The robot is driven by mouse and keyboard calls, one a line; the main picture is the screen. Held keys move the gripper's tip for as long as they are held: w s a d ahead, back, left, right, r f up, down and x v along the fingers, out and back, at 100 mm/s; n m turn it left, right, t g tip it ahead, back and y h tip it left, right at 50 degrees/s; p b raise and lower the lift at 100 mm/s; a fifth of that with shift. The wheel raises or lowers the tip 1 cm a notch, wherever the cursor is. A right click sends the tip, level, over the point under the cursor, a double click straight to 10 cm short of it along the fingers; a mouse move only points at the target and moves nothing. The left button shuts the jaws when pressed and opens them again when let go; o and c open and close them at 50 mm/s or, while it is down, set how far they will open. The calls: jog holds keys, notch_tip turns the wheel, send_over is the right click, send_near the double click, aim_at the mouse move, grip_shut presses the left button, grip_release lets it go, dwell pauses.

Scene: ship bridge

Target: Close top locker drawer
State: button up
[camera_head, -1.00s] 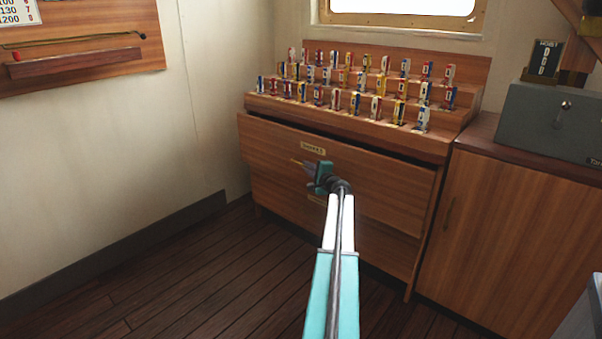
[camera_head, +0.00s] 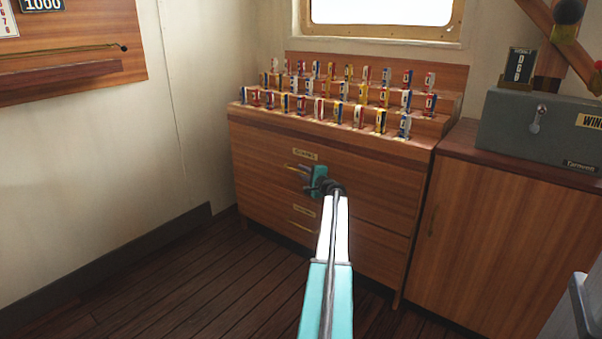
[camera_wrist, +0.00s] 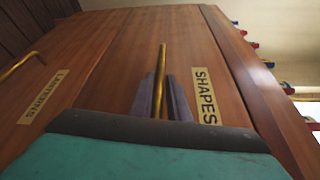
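The top locker drawer (camera_head: 370,185), labelled SHAPES, looks flush with the cabinet front, with no dark gap visible above it. Its label also shows in the wrist view (camera_wrist: 205,96). My gripper (camera_head: 305,180) is at the drawer front, just below the label. In the wrist view my two dark fingers (camera_wrist: 160,98) stand close together on either side of the brass handle (camera_wrist: 161,65) and look shut on it. The lower drawer (camera_head: 365,245), labelled LANTERNS, also looks closed, with its own brass handle (camera_wrist: 18,66).
Rows of small coloured flag holders (camera_head: 350,95) stand on the stepped cabinet top. A wooden cupboard (camera_head: 480,230) adjoins at right, with a grey box (camera_head: 540,130) on it. The plank floor (camera_head: 180,285) at left is clear.

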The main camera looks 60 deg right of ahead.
jog(key=shift+o, duration=1.2)
jog(key=shift+w, duration=0.1)
jog(key=shift+a, duration=0.1)
jog(key=shift+a, duration=0.1)
jog(key=p+v, duration=0.3)
jog(key=v, duration=1)
jog(key=shift+s, duration=0.4)
